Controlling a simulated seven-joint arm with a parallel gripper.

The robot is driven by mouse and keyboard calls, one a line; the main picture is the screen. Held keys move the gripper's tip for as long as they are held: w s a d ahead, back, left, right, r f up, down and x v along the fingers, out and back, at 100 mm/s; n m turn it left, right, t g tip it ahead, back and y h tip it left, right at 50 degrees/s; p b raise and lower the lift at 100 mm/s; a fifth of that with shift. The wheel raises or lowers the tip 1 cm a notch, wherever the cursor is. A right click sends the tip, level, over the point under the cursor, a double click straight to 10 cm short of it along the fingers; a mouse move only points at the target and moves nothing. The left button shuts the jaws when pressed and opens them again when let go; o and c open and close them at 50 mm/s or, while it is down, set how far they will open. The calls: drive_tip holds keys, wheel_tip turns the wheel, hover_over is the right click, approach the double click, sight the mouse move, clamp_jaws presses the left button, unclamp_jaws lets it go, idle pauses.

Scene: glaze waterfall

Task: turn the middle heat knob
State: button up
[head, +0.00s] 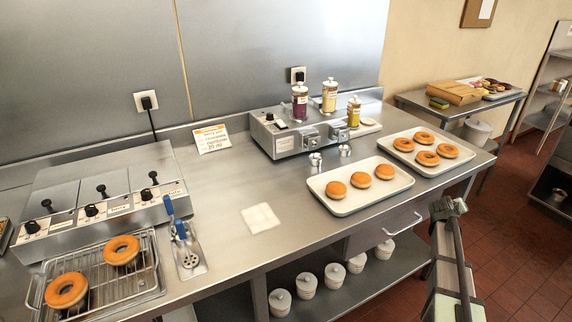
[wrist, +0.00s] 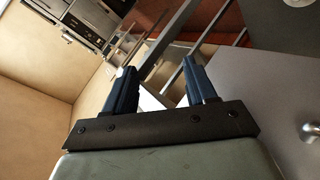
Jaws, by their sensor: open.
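The middle heat knob (head: 91,210) is a small black knob on the front panel of the steel three-lid warmer (head: 68,190) at the left of the counter in the head view. A left knob (head: 32,227) and a right knob (head: 146,194) sit either side of it on the same panel. My gripper (wrist: 160,68) is open and empty in the wrist view, its two dark blue fingers apart. My arm stands at the lower right in the head view, beyond the counter's front edge and far from the knobs. The wrist view does not show the warmer.
A wire rack (head: 150,281) with two doughnuts stands in front of the warmer's left part. Blue-handled tools (head: 182,243) lie right of it. Two doughnut trays (head: 345,205) (head: 450,167) and a dispenser with jars (head: 275,140) occupy the right side. The counter's middle is mostly clear.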

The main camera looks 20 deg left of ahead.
drive_tip(key=w+a+r+n+t, duration=0.1)
drive_tip(key=w+a+r+t, duration=0.2)
drive_tip(key=r, duration=0.8)
drive_tip(key=w+a+r+t, duration=0.1)
drive_tip(key=w+a+r, duration=0.2)
drive_tip(key=w+r, duration=0.5)
drive_tip(key=s+a+r+n+g+y, duration=0.1)
drive_tip(key=s+a+r+y, duration=0.1)
drive_tip(key=a, duration=1.2)
drive_tip(key=s+a+r+n+g+y, duration=0.1)
drive_tip(key=s+a+y, duration=0.15)
drive_tip(key=a, duration=1.05)
drive_tip(key=s+a+r+n+g+y, duration=0.1)
drive_tip(key=s+a+r, duration=0.1)
drive_tip(key=a, duration=1.2)
drive_tip(key=s+a+n+g+y, duration=0.1)
drive_tip(key=s+a, duration=0.4)
drive_tip(key=a, duration=0.4)
drive_tip(key=s+a+n+g+y, duration=0.1)
drive_tip(key=s+a+y, duration=0.1)
drive_tip(key=s+a, duration=0.5)
drive_tip(key=n+g+y, duration=0.3)
drive_tip(key=n+g, duration=0.5)
drive_tip(key=g, duration=0.1)
approach(90, 206)
drive_tip(key=shift+h, duration=0.25)
drive_tip(key=x, duration=0.8)
drive_tip(key=shift+s+a+f, duration=0.1)
drive_tip(key=shift+a+f, duration=0.1)
drive_tip(key=shift+a, duration=0.1)
